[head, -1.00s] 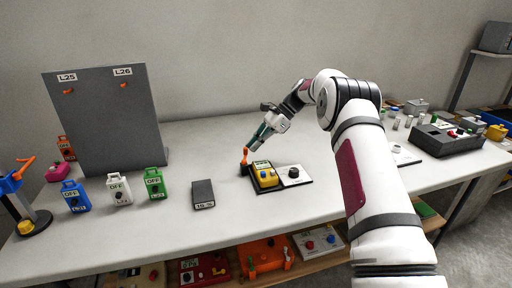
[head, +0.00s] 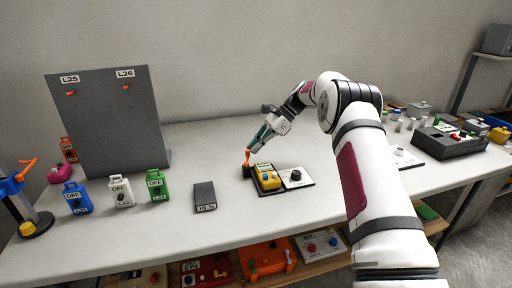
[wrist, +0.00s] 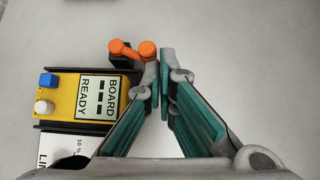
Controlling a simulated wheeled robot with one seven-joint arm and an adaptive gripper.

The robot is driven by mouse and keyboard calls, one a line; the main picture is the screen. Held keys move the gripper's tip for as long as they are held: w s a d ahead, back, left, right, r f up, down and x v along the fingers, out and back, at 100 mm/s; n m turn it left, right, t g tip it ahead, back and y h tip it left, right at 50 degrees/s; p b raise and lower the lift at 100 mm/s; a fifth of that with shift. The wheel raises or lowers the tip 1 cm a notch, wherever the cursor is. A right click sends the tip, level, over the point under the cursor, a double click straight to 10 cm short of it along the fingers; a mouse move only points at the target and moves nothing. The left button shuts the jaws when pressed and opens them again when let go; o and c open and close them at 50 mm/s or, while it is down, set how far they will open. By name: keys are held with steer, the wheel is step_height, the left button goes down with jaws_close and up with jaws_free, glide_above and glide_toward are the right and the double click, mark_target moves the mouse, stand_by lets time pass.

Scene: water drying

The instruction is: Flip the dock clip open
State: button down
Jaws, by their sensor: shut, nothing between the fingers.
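The dock clip (head: 247,157) is an orange lever standing upright at the left end of a black dock. In the wrist view the orange clip (wrist: 132,50) shows from above as a bar with two round ends. The yellow device (wrist: 90,97) sits in the dock beside it, with a blue and a white button and a screen reading BOARD READY; it also shows in the head view (head: 267,177). My gripper (head: 253,147) has teal fingers, shut and empty. In the wrist view its fingertips (wrist: 164,78) are just right of the clip; I cannot tell whether they touch it.
A white panel with a black knob (head: 295,177) adjoins the dock on the right. A dark grey block (head: 204,196) lies to the left. Padlock-shaped tags, including a green one (head: 157,184), stand further left before a grey board (head: 108,120). The table behind the dock is clear.

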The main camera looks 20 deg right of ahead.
steer(key=shift+s+a, duration=0.1)
stand_by(0.6)
steer(key=shift+s+a+r+p, duration=0.1)
steer(key=shift+s+a+p, duration=0.15)
steer(key=shift+p, duration=0.3)
steer(key=shift+s+a+p, duration=0.25)
steer(key=shift+s+p, duration=0.05)
steer(key=shift+f, duration=0.2)
